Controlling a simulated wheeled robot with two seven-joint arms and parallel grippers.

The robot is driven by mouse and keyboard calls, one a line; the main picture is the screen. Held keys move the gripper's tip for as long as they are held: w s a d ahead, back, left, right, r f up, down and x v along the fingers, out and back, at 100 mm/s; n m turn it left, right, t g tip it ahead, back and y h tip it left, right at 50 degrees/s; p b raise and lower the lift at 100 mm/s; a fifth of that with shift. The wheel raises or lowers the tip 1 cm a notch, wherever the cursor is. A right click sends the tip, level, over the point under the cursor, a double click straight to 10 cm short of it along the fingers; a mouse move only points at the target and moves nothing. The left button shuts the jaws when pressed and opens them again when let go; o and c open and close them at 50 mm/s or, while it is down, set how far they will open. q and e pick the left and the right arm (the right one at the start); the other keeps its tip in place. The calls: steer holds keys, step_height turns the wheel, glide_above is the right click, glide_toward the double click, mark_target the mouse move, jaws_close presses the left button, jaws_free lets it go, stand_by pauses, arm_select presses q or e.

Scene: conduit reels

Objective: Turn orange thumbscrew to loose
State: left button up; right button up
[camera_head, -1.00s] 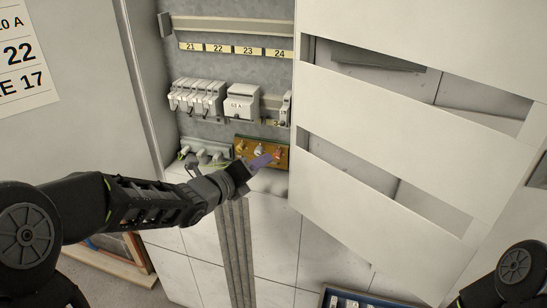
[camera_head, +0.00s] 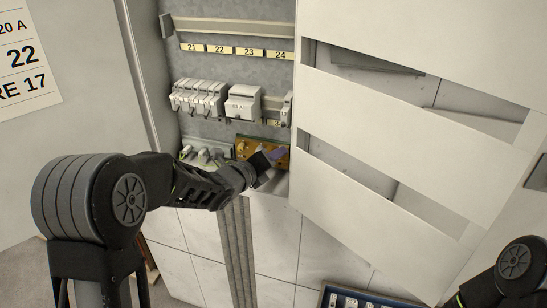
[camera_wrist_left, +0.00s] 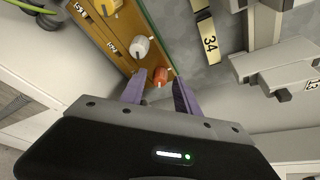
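In the head view my left gripper (camera_head: 274,157) is in front of the right part of the board (camera_head: 244,147) and hides the thumbscrew. My right gripper is out of view.
A white slotted panel (camera_head: 390,120) stands right of the board. Grey breaker modules (camera_head: 200,97) and a larger grey module (camera_head: 243,103) sit on a rail above. A blue tray (camera_head: 365,300) is at the bottom.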

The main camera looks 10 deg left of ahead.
arm_select(q)
jaws_close()
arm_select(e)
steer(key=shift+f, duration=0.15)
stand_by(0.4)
